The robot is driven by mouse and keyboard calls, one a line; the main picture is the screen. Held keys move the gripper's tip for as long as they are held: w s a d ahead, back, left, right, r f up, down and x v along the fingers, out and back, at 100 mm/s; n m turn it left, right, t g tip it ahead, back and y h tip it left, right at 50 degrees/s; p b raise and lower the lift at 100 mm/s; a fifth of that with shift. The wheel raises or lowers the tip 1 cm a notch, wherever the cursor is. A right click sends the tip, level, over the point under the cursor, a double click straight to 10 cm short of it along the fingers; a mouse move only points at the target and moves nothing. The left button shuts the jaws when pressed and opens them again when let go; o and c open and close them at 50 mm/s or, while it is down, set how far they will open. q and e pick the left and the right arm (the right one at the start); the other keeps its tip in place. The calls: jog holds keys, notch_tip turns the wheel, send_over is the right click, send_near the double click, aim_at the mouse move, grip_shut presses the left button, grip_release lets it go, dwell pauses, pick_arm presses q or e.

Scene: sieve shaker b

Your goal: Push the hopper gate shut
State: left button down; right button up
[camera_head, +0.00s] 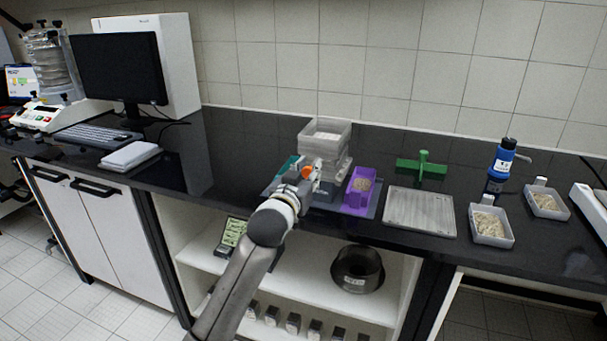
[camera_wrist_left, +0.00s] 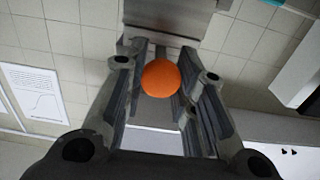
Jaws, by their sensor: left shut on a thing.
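The grey hopper (camera_head: 325,133) stands on the black counter in the middle of the head view. An orange knob (camera_head: 307,172) shows at its front left, low down. In the left wrist view the round orange knob (camera_wrist_left: 160,78) sits between my fingers, below a grey metal part (camera_wrist_left: 168,20). My left gripper (camera_head: 298,184) is shut on this knob. The gate plate itself is mostly hidden by my gripper, so I cannot tell how far it stands open. A purple tray (camera_head: 357,199) with grains stands just right of the hopper. My right gripper is not in view.
A monitor (camera_head: 118,68) and keyboard (camera_head: 92,137) stand left.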

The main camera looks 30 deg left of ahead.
pick_arm(q)
jog(key=shift+w+a, duration=0.2)
jog(key=shift+w, duration=0.5)
jog(key=shift+r, duration=0.15)
jog(key=c, duration=1.6)
grip_release()
jog(key=o, duration=0.4)
jog(key=shift+w, duration=0.2)
jog(key=shift+o, duration=0.2)
jog(key=shift+s, duration=0.2)
jog(key=v, duration=1.1)
jog(key=shift+s, duration=0.4)
